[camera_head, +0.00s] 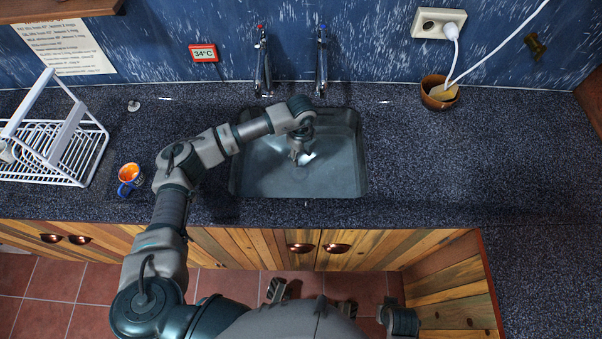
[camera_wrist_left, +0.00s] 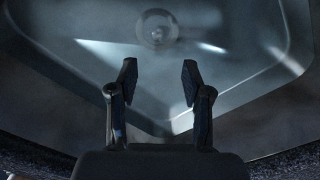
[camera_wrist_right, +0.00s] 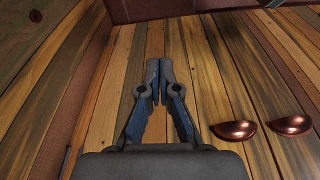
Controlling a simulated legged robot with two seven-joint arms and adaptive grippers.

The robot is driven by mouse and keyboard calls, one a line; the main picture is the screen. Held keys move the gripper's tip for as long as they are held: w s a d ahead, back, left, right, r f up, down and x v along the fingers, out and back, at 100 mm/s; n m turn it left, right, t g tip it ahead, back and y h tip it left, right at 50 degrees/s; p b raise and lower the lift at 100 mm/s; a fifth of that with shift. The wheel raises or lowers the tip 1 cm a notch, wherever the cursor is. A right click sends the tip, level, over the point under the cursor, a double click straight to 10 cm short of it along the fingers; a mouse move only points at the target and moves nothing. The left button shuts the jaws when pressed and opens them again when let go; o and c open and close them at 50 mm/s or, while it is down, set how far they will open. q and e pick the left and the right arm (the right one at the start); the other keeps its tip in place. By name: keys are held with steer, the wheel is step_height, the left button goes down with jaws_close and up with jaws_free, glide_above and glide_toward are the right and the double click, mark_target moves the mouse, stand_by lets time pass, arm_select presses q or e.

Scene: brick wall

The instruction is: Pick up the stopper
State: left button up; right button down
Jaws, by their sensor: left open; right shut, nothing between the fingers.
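My left gripper (camera_head: 300,156) reaches down into the grey sink (camera_head: 345,180); it also shows in the left wrist view (camera_wrist_left: 159,84), open with nothing between its fingers. Beyond its fingertips, a pale round fitting (camera_wrist_left: 157,29) with a smaller round centre lies on the sink floor. I cannot tell whether this is the stopper or the drain. A small pale disc (camera_head: 133,105) lies on the counter at the left and may be a stopper too; it is apart from both grippers. My right gripper (camera_wrist_right: 160,82) is shut and empty, in front of wooden cabinet doors.
Two taps (camera_head: 262,65) stand behind the sink. A brown bowl (camera_head: 437,92) with a white cable stands at the right. The right counter (camera_head: 440,165) is mostly clear.

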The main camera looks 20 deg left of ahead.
mark_target(299, 170)
arm_select(q)
steer(key=f, duration=0.3)
steer(key=shift+a+f, duration=0.2)
steer(key=shift+a+f+b, duration=0.25)
steer(key=shift+f+b, duration=0.1)
steer(key=shift+f, duration=0.45)
step_height(299, 170, down, 3)
steer(key=shift+s+r+b, duration=0.15)
steer(key=shift+r+b, duration=0.05)
steer(key=shift+b, duration=0.15)
steer(key=shift+d+f, duration=0.2)
steer(key=shift+f, duration=0.8)
steer(key=shift+a+r, duration=0.1)
steer(key=shift+a, duration=0.1)
jaws_close()
arm_select(e)
steer(key=shift+t, duration=0.6)
steer(key=r, duration=0.1)
steer(key=w+r, duration=0.1)
steer(key=a+r, duration=0.1)
steer(key=r, duration=0.1)
steer(key=shift+w, duration=0.2)
